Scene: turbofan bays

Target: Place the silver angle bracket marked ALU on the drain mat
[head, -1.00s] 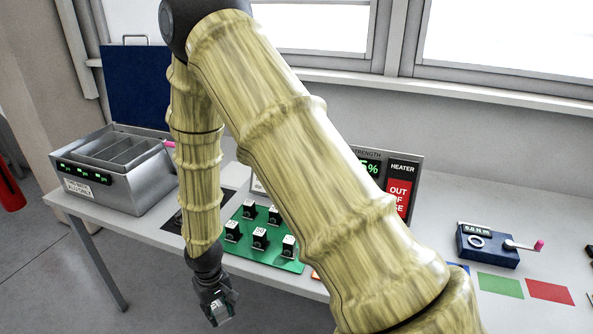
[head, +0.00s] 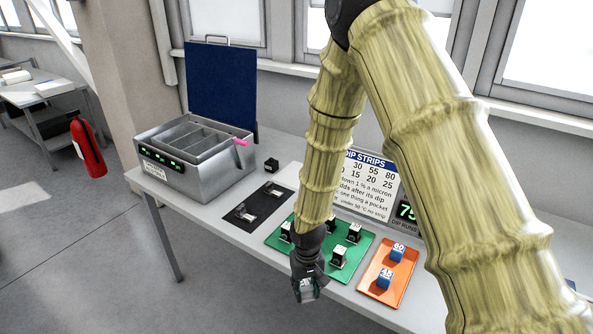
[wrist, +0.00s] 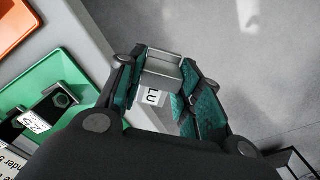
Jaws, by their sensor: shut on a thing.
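The silver angle bracket (wrist: 163,68) is between the fingers of my gripper (wrist: 158,88) in the wrist view. Its white label shows "LU", with the rest hidden. In the head view my gripper (head: 307,287) points down, with the bracket (head: 308,294) at its tips, by the table's front edge and in front of the green tray. The wrist view shows floor behind the bracket. A black mat (head: 261,204), seemingly the drain mat, lies left of the green tray. Two small silver pieces are on it, with bare room between them.
The green tray (head: 283,245) holds several black-based pieces. An orange tray (head: 375,291) with two blue blocks lies to its right. A steel tank (head: 178,180) with a raised blue lid stands left of the mat. A small black block (head: 271,165) sits behind the mat.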

